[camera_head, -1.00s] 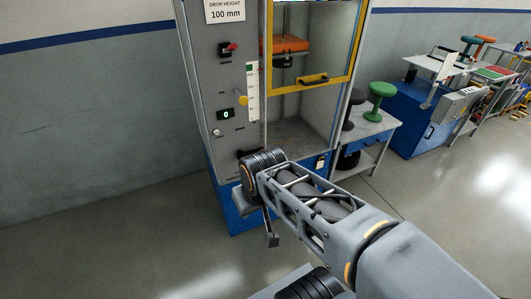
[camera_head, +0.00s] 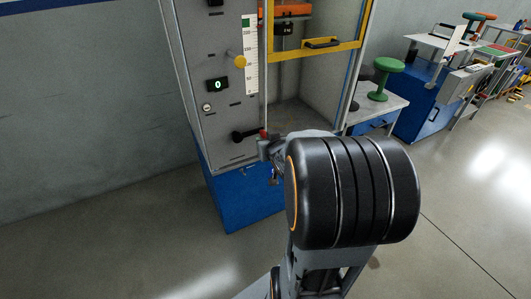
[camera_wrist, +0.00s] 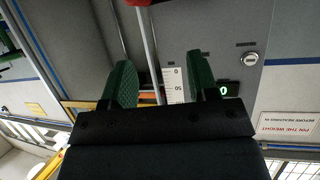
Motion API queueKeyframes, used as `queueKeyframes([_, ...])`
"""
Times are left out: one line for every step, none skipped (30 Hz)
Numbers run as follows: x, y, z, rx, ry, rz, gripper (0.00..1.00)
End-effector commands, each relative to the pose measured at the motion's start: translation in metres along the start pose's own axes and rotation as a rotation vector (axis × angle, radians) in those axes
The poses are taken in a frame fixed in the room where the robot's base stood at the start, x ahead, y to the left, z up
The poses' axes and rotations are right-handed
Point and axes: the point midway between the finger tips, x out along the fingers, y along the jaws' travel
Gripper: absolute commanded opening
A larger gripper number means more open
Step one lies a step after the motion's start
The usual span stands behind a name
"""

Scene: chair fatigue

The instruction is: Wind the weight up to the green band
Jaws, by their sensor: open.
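The orange weight (camera_head: 285,9) hangs inside the cabinet behind the yellow-framed guard, partly cut off by the top edge. The white scale (camera_head: 251,72) on the grey panel has a green band (camera_head: 246,21) near its top; it also shows in the wrist view (camera_wrist: 174,84). A yellow knob (camera_head: 240,62) sits just left of the scale. A black crank (camera_head: 244,135) with a red knob (camera_head: 264,133) is low on the panel. My gripper (camera_wrist: 163,82) is open and empty, green pads apart, facing the panel. In the head view its wrist end is beside the red knob; the fingers are mostly hidden.
The display (camera_head: 217,85) reads 0, with a keylock (camera_head: 207,107) below it. The yellow guard frame (camera_head: 320,45) stands right of the panel. A side table (camera_head: 385,108) with a green stool-like object (camera_head: 382,78) is further right. Floor at left is clear.

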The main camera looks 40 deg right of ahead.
Motion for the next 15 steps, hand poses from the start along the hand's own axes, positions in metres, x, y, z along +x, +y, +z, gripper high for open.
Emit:
queueKeyframes([0.017, 0.014, 0.028, 0.025, 0.051, -0.014, 0.54])
queueKeyframes([0.022, 0.019, 0.033, 0.038, 0.086, -0.031, 0.54])
queueKeyframes([0.027, 0.026, 0.04, 0.058, 0.131, -0.054, 0.54])
queueKeyframes([0.03, 0.03, 0.045, 0.071, 0.162, -0.073, 0.54])
queueKeyframes([0.032, 0.034, 0.05, 0.085, 0.19, -0.09, 0.54])
queueKeyframes([0.034, 0.039, 0.056, 0.104, 0.224, -0.114, 0.54])
queueKeyframes([0.035, 0.042, 0.061, 0.115, 0.247, -0.131, 0.54])
queueKeyframes([0.036, 0.044, 0.064, 0.128, 0.269, -0.147, 0.54])
queueKeyframes([0.036, 0.048, 0.069, 0.142, 0.294, -0.167, 0.54])
queueKeyframes([0.036, 0.049, 0.071, 0.152, 0.31, -0.181, 0.54])
queueKeyframes([0.036, 0.051, 0.073, 0.161, 0.324, -0.193, 0.54])
queueKeyframes([0.036, 0.053, 0.076, 0.171, 0.341, -0.207, 0.54])
queueKeyframes([0.036, 0.054, 0.077, 0.177, 0.351, -0.216, 0.54])
queueKeyframes([0.036, 0.055, 0.078, 0.182, 0.359, -0.223, 0.54])
queueKeyframes([0.037, 0.055, 0.078, 0.188, 0.368, -0.232, 0.54])
